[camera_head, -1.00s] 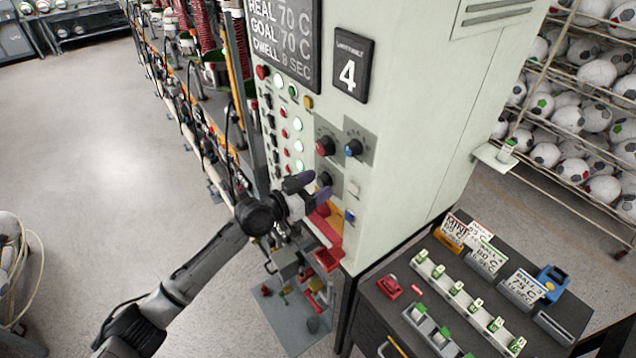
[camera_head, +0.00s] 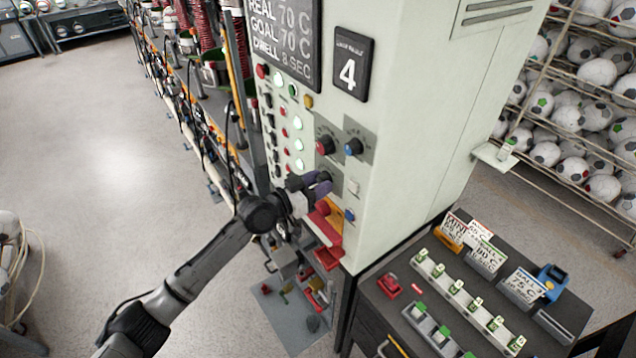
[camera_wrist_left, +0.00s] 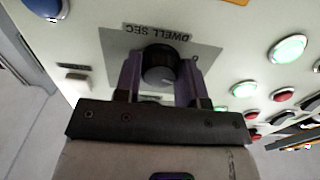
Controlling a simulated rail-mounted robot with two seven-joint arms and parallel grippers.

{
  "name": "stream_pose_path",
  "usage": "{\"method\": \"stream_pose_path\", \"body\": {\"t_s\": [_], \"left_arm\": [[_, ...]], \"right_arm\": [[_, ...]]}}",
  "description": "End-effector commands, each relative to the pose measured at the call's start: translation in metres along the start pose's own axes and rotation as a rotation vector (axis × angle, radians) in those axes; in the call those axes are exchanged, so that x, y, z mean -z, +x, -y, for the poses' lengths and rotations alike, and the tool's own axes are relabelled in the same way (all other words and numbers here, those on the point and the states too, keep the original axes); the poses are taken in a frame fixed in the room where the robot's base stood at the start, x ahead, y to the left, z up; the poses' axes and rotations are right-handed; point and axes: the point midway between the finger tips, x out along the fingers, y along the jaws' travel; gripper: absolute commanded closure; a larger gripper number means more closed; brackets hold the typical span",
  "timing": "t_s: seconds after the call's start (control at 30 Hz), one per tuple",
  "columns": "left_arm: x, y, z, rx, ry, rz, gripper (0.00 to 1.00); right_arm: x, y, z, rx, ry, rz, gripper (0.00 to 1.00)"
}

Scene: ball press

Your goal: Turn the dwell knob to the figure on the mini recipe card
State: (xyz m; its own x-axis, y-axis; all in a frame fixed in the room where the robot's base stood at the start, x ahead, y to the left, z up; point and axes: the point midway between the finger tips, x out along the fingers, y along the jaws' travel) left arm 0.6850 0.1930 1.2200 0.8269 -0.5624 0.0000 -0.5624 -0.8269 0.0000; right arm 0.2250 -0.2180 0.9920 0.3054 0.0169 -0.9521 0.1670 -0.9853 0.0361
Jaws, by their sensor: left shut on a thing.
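The black dwell knob (camera_wrist_left: 158,68) sits on a grey plate marked DWELL SEC in the left wrist view. My left gripper (camera_wrist_left: 160,80) is shut on it, one purple finger on each side. In the head view my left gripper (camera_head: 318,183) is at the cabinet front and mostly hides the knob. The display (camera_head: 282,40) reads REAL 70 C, GOAL 70 C, DWELL 8 SEC. The mini recipe card (camera_head: 455,229) stands at the left of the card row on the bench; its small figures are hard to read. My right gripper is not in view.
Lit buttons fill the panel to the left. A red tray (camera_head: 328,258) is below. The bench (camera_head: 385,318) at the right holds cards and several green-topped pieces.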

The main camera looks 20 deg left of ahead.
Motion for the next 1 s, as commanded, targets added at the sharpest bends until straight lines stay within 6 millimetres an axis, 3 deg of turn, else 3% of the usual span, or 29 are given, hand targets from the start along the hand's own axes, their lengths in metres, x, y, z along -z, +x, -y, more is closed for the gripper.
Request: {"method": "stream_pose_path", "body": {"t_s": [0.17,0.5,0.7,1.0], "left_arm": [[-0.005,0.000,0.000,-0.001,0.052,-0.001,0.87],[-0.004,0.000,0.001,0.000,0.368,-0.001,0.87],[-0.001,0.000,0.001,0.001,0.484,-0.001,0.87],[0.000,0.000,0.001,0.000,0.490,0.000,0.87]], "right_arm": [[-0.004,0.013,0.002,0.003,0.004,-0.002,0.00],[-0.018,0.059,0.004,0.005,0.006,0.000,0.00],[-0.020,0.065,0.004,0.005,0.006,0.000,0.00],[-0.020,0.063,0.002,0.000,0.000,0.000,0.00]]}}
